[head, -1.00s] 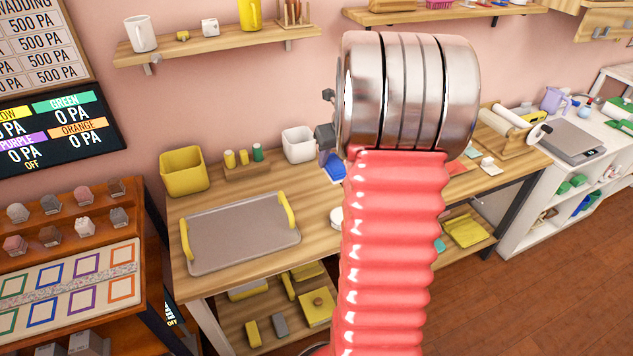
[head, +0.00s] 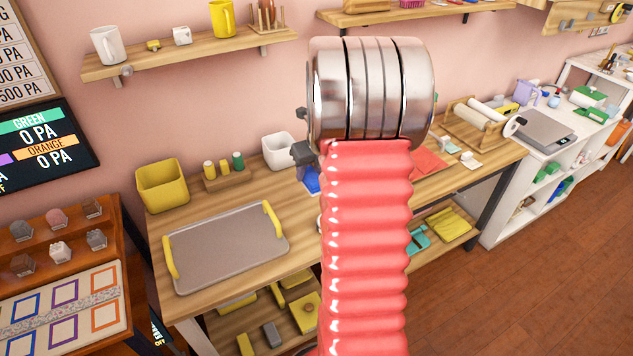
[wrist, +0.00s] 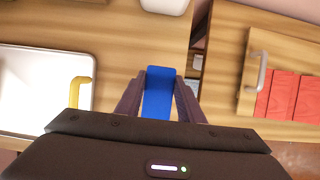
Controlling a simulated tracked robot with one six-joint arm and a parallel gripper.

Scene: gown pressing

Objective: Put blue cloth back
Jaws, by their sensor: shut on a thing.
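The blue cloth (wrist: 157,92) is a flat blue strip between the two dark fingers of my gripper (wrist: 158,85) in the wrist view. My gripper is shut on it. In the head view a small part of the blue cloth (head: 312,180) shows left of my red arm, in front of the white container. Most of my gripper is hidden behind my arm there. The wooden table (head: 290,250) lies below. I cannot tell whether the cloth touches it.
A grey tray with yellow handles (head: 225,250) lies on the table's left part. A yellow bin (head: 162,185), small bottles on a stand (head: 225,178) and a white container (head: 279,152) stand along the back.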

